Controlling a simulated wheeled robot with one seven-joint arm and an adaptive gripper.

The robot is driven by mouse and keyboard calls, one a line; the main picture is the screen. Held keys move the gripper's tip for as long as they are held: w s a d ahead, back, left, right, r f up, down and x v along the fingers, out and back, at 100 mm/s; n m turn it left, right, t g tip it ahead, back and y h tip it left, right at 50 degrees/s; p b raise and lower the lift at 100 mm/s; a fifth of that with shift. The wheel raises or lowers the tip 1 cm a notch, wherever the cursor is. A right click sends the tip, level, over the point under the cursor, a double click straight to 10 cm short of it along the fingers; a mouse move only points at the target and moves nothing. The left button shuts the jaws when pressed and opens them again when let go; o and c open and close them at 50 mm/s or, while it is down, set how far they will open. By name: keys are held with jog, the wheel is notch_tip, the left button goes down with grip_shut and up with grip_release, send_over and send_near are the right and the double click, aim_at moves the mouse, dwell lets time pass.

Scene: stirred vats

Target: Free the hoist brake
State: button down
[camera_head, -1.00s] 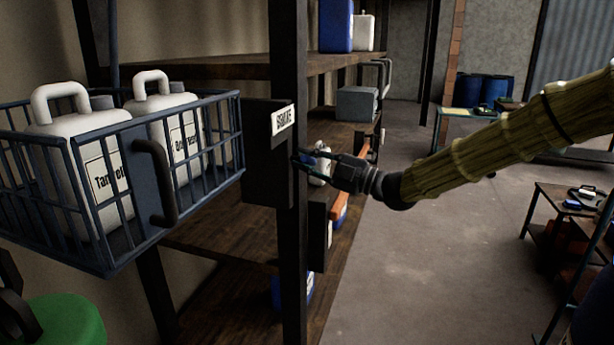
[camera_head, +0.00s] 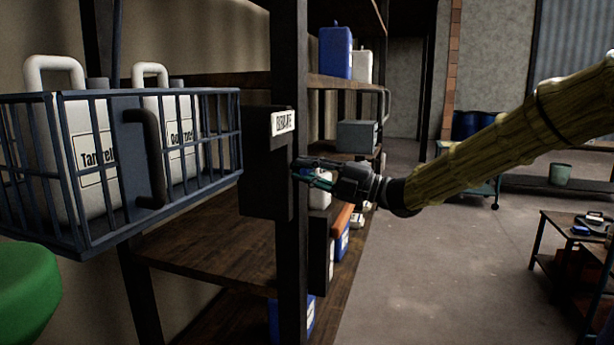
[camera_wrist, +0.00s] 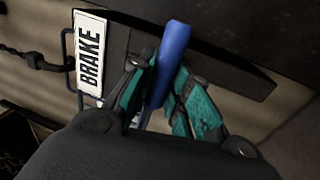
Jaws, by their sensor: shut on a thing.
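The hoist brake is a dark box (camera_head: 262,180) on the rack's upright post, with a white label reading BRAKE (camera_head: 284,122); the label also shows in the wrist view (camera_wrist: 91,54). In the wrist view a blue lever (camera_wrist: 172,62) sticks out from the dark box beside the label. My gripper (camera_head: 303,170) is at the right side of the post, level with the box. In the wrist view its teal-padded fingers (camera_wrist: 160,88) are shut around the blue lever. The lever's lower end is partly hidden between the fingers.
A blue wire basket (camera_head: 122,232) with two white jugs (camera_head: 90,160) hangs left of the brake box. Wooden shelves (camera_head: 215,245) with containers stand behind the post. A green rounded thing (camera_head: 25,290) is at lower left. Open floor (camera_head: 440,270) lies to the right.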

dwell(0.4)
jog(key=c, duration=1.3)
grip_release()
jog(key=v, duration=1.2)
